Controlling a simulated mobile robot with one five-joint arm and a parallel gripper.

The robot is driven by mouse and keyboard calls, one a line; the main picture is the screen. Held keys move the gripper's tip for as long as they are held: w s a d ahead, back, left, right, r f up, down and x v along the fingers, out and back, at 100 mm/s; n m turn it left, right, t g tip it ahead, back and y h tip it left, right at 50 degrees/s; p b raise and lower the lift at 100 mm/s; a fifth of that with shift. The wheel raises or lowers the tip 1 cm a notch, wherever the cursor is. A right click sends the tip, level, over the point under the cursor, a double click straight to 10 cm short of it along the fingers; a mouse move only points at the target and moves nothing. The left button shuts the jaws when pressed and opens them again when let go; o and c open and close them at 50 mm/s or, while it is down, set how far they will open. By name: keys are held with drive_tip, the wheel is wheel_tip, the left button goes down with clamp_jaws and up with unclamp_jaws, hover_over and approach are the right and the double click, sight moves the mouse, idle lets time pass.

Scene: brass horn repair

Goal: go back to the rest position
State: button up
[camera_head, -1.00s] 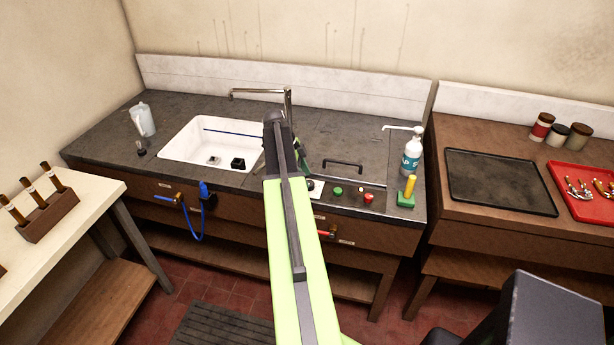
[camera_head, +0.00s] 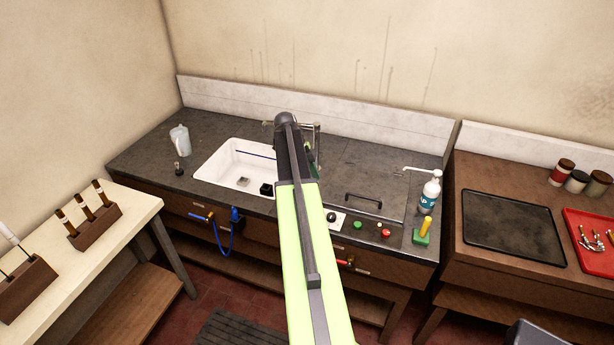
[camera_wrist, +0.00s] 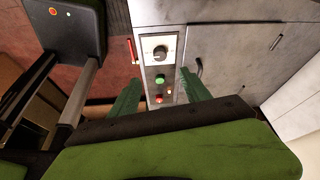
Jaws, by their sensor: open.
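My gripper (camera_wrist: 160,92) is open and empty in the wrist view, its two green fingers apart. Between and beyond them is a control panel with a dark knob (camera_wrist: 160,53), a green button (camera_wrist: 160,79) and a red button (camera_wrist: 158,99). In the head view my green and black arm reaches up the middle over the counter. Its end covers part of the sink's right side and the tap, and most of the gripper is hidden behind it.
A white sink (camera_head: 218,166) is set in the dark counter (camera_head: 150,160). A soap bottle (camera_head: 430,193) stands at its right end beside a yellow-green block (camera_head: 423,233). A black tray (camera_head: 512,226) and red tray (camera_head: 600,262) lie on the right bench. A tool rack (camera_head: 95,228) stands on the left table.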

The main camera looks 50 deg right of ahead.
drive_tip(key=w+a+f+n+t+b, duration=0.1)
drive_tip(key=w+a+f+n+b, duration=0.1)
drive_tip(key=w+a, duration=0.5)
drive_tip(key=w+a+f+n+b, duration=0.2)
drive_tip(key=w+a+f, duration=0.1)
drive_tip(key=a, duration=0.8)
drive_tip(key=w+a+f+n+t+b, duration=0.1)
drive_tip(key=w+a+f+n+b, duration=0.3)
drive_tip(key=a, duration=0.6)
drive_tip(key=s+a+f+n+t+y+b, duration=0.1)
drive_tip(key=s+a+n, duration=0.1)
drive_tip(key=a+n, duration=0.9)
drive_tip(key=s+a+f+n+t+y+b, duration=0.1)
drive_tip(key=s+a+f+n, duration=0.1)
drive_tip(key=a+n, duration=0.9)
drive_tip(key=s+a, duration=0.1)
drive_tip(key=a, duration=0.4)
drive_tip(key=shift+c, duration=0.5)
